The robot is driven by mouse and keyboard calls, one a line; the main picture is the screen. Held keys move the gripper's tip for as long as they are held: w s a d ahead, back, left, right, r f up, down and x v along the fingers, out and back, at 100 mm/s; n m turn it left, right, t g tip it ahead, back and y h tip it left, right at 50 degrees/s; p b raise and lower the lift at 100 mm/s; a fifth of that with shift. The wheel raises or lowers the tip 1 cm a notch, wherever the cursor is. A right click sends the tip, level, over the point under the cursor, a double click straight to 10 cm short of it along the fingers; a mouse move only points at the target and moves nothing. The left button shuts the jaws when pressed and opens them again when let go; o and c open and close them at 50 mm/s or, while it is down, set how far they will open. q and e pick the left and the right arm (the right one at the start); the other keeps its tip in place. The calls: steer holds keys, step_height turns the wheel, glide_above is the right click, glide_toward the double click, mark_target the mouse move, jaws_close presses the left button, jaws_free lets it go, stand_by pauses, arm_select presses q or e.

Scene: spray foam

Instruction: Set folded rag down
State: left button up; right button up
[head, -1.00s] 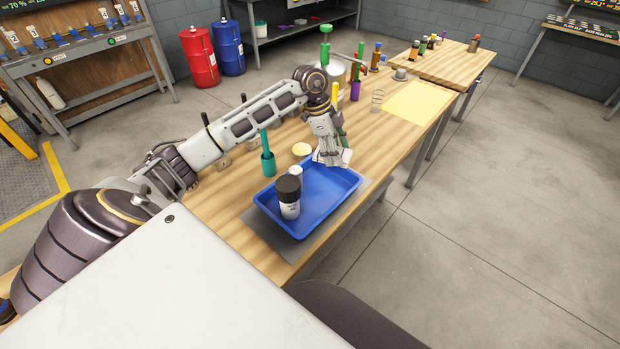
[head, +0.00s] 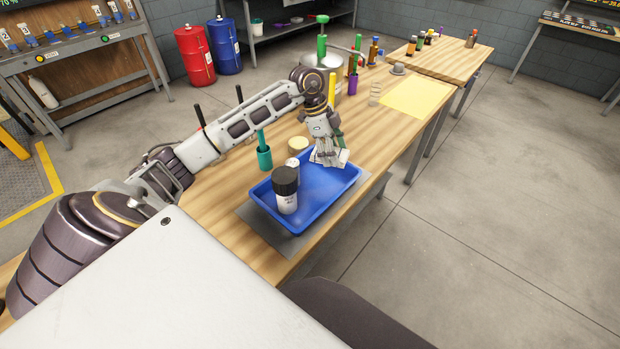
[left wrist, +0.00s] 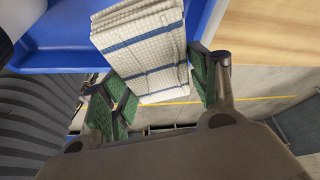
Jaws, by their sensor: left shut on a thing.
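The folded rag (left wrist: 146,52) is white with blue stripes. In the left wrist view it sits between the green finger pads of my left gripper (left wrist: 158,88), which is shut on it. In the head view my left gripper (head: 329,150) is at the far right part of the blue tray (head: 335,205), with the rag (head: 330,158) showing pale at its fingertips. I cannot tell whether the rag touches the tray. The blue tray also shows in the left wrist view (left wrist: 60,42). My right gripper is not in view.
A black-capped spray can (head: 286,190) and a smaller white-topped item (head: 292,163) stand in the tray's left part. A teal holder (head: 264,158) and a round, pale-topped container (head: 298,145) stand behind it. A yellow sheet (head: 418,95) lies on the wooden bench (head: 222,205) farther right.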

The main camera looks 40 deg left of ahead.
arm_select(q)
steer(key=shift+f, duration=0.55)
glide_above(335, 182)
steer(key=a, duration=0.1)
steer(key=f, duration=0.4)
steer(key=shift+s+a+f, duration=0.2)
steer(key=shift+f, duration=2.3)
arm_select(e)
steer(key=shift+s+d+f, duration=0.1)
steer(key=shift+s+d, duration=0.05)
